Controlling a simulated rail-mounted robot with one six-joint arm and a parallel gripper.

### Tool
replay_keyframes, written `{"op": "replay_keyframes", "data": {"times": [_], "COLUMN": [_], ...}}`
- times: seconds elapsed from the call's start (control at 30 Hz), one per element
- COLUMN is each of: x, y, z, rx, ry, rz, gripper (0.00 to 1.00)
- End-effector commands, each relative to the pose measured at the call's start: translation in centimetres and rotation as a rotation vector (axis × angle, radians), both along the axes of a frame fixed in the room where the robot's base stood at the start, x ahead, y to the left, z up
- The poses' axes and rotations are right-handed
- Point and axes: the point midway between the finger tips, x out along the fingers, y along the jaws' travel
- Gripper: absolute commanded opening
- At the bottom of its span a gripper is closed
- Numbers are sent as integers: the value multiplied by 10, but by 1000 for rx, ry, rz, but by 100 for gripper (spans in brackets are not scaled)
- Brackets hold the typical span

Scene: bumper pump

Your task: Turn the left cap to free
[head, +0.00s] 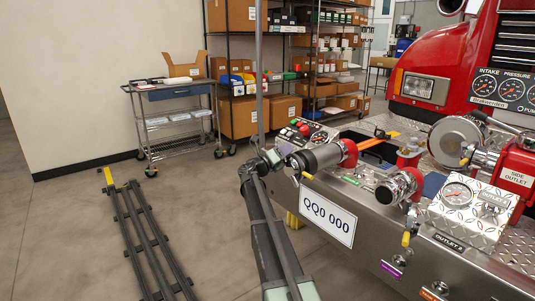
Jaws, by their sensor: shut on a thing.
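The left cap (325,155) is a dark grey cylinder that sticks out to the left from a red ring (349,153) on the truck's bumper. My arm comes up from the bottom of the head view. My gripper (284,153) is small here, at the cap's outer left end, and is shut on it. The fingers are hard to make out against the dark cap end, and the exact contact is partly hidden. A small yellow-tipped lever (307,175) hangs under the cap.
A wheeled cart (175,97) and shelves of boxes stand behind. A dark floor rail (145,240) runs at left.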

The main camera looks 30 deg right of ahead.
Motion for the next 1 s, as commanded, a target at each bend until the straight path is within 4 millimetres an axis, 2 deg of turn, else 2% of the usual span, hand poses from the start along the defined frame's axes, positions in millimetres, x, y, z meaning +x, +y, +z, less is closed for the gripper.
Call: {"op": "replay_keyframes", "data": {"times": [0.2, 0.53, 0.57, 0.6, 0.87, 1.0], "x": [-7, -7, -7, -7, -6, -7], "y": [-11, -12, -12, -12, -12, 0], "z": [-2, -2, -2, -2, -2, -7], "rx": [0, 0, 0, 0, -1, -1], "ry": [26, 28, 28, 28, 27, 26], "rz": [-16, -17, -17, -17, -16, -15], "gripper": [0, 0, 26, 32, 34, 34]}}
